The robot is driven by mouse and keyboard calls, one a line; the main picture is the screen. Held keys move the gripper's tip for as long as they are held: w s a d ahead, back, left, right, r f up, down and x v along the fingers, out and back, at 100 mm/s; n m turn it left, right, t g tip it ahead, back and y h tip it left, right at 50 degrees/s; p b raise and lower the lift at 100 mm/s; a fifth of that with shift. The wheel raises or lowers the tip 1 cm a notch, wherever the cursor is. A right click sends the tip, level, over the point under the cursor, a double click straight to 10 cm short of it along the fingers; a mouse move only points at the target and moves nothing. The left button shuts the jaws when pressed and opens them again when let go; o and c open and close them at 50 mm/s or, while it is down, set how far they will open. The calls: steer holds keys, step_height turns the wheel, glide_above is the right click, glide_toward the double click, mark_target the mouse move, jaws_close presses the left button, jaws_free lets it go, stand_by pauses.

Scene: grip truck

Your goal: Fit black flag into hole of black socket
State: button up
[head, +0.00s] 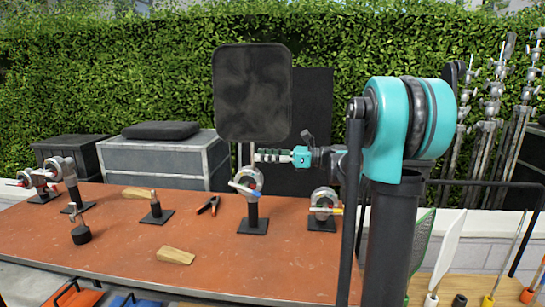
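The black flag (252,92) is a dark, rounded panel, upright above the middle of the table. Its thin rod (252,152) runs down toward a grip head (247,180) with a blue handle. This head sits on a black post with a square base (252,227), likely the black socket. The rod's lower end is too small to tell whether it sits in the hole. My gripper (268,156) comes in level from the right, below the panel.
A black rectangular panel (313,110) stands behind the flag. Grey cases (150,160) and a hedge lie behind.

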mark_target(253, 154)
steer(key=shift+w+a, duration=0.2)
steer(key=shift+a, duration=0.8)
steer(key=shift+w+a, duration=0.15)
steer(key=shift+a, duration=0.85)
jaws_close()
steer(key=shift+r, duration=4.5)
